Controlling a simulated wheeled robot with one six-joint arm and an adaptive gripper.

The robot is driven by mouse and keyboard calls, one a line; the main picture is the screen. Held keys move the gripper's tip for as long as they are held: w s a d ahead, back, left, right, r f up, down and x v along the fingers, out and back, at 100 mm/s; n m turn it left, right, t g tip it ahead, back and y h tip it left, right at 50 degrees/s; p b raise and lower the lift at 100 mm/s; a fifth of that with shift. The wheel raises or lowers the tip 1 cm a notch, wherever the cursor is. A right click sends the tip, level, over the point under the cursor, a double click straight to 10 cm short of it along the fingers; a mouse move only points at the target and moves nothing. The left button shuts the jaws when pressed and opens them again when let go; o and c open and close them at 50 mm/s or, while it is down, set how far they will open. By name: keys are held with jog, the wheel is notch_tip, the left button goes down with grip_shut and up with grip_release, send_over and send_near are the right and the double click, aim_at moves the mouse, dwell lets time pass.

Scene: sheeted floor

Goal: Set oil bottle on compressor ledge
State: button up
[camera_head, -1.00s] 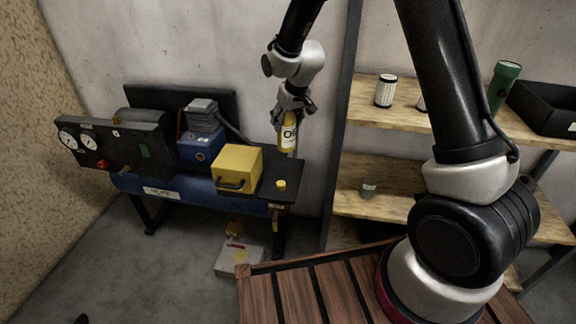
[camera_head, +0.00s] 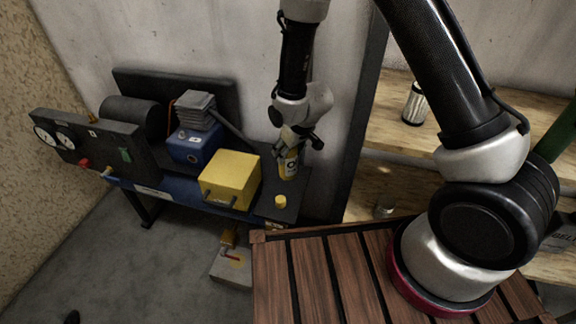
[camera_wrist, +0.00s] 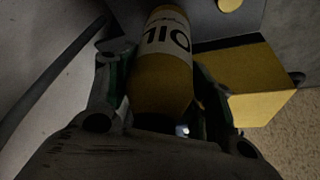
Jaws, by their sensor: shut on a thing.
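The oil bottle (camera_head: 291,164) is yellow with a white label. My gripper (camera_head: 290,150) is shut on it and holds it upright, or nearly so, at the right end of the compressor. In the wrist view the bottle (camera_wrist: 162,75) sits between the two fingers of my gripper (camera_wrist: 160,95), with "OIL" readable on its label. The dark compressor ledge (camera_head: 268,206) lies below and around the bottle. I cannot tell whether the bottle's base touches the ledge. A small yellow cap (camera_head: 280,201) stands on the ledge in front of the bottle.
A yellow box (camera_head: 231,180) sits left of the bottle and also shows in the wrist view (camera_wrist: 262,90). A blue motor unit (camera_head: 190,146) and gauge panel (camera_head: 80,150) are further left. Wooden shelves (camera_head: 385,125) stand right, behind a dark post (camera_head: 362,110).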

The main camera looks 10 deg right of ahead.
aim_at(288, 161)
jog(key=shift+f, duration=2.4)
jog(key=shift+f, duration=0.15)
jog(key=o, duration=1.3)
jog(key=v, duration=1.2)
